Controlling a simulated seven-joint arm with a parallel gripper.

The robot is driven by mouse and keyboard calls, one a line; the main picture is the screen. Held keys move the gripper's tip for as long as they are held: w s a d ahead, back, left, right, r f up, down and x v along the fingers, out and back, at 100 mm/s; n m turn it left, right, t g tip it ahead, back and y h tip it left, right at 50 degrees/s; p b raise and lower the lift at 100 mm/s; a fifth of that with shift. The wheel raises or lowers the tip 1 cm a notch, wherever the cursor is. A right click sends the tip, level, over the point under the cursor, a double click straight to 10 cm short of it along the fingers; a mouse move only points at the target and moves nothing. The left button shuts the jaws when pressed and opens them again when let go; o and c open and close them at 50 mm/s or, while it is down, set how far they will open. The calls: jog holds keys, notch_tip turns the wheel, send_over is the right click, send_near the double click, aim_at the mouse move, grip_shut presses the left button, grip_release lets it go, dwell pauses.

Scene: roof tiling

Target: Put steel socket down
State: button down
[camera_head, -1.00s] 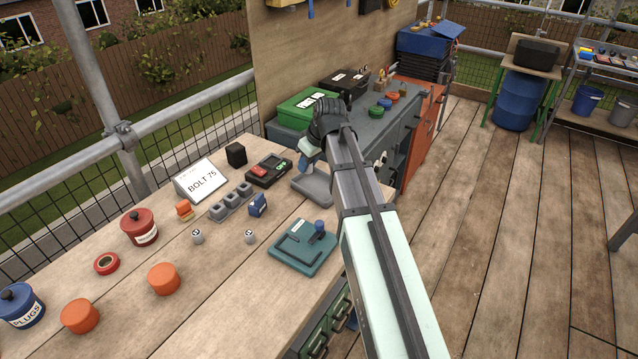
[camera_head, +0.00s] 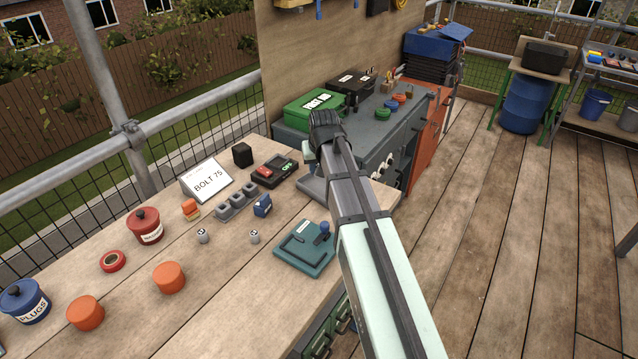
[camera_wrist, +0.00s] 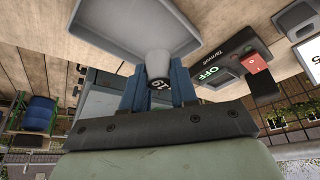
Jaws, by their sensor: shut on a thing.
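My gripper (camera_wrist: 158,84) is shut on a small grey steel socket (camera_wrist: 158,66) with a dark number on its end, held between two blue fingers in the wrist view. A shallow grey tray (camera_wrist: 108,18) lies just beyond the socket. Whether the socket touches the tray I cannot tell. In the head view the tray (camera_head: 313,190) is partly covered by my arm, and the held socket is hidden. Two other sockets stand on the bench, one at left (camera_head: 202,236) and one at right (camera_head: 254,237).
A black device with a red switch (camera_head: 275,170) sits left of the tray. A grey socket rack (camera_head: 237,202), a blue block (camera_head: 263,206) and a green plate with a blue knob (camera_head: 305,250) are close by.

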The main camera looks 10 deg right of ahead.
aim_at(317, 189)
jog(key=shift+f, duration=3.25)
jog(key=shift+f, duration=0.15)
jog(key=c, duration=1.2)
grip_release()
jog(key=shift+o, duration=0.2)
jog(key=v, duration=1.2)
jog(key=shift+o, duration=1.4)
